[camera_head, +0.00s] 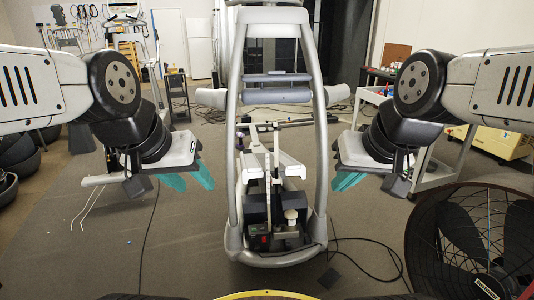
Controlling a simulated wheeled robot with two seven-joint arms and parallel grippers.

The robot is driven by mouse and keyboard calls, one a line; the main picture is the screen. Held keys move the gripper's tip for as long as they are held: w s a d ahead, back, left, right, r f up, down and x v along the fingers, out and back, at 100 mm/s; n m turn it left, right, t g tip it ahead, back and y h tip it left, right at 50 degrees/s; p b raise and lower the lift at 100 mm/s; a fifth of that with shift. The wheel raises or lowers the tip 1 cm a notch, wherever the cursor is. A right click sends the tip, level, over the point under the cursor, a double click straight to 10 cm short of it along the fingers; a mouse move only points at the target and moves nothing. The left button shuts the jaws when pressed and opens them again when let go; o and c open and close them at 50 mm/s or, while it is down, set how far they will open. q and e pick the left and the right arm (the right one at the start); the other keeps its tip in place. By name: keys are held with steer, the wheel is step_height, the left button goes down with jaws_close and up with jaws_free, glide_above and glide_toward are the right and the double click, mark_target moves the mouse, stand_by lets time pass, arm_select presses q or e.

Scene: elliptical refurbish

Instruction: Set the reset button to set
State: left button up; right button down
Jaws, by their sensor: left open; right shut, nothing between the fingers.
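A grey elliptical machine (237,120) stands upright in the middle of the head view. Low in its open base sits a dark unit with a small red part (264,239); it may be the reset button, but it is too small to tell its setting. My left gripper (189,180) has teal fingers spread apart, empty, left of the machine's frame. My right gripper (347,179) has its teal fingers together, with nothing between them, right of the frame. Both grippers are apart from the machine and above the level of the red part.
A large black fan (485,240) stands at the front right. A white cart (440,182) is behind my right arm. Black cables (375,245) lie on the grey floor right of the base.

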arm_select(q)
jaws_close()
stand_by(1.4)
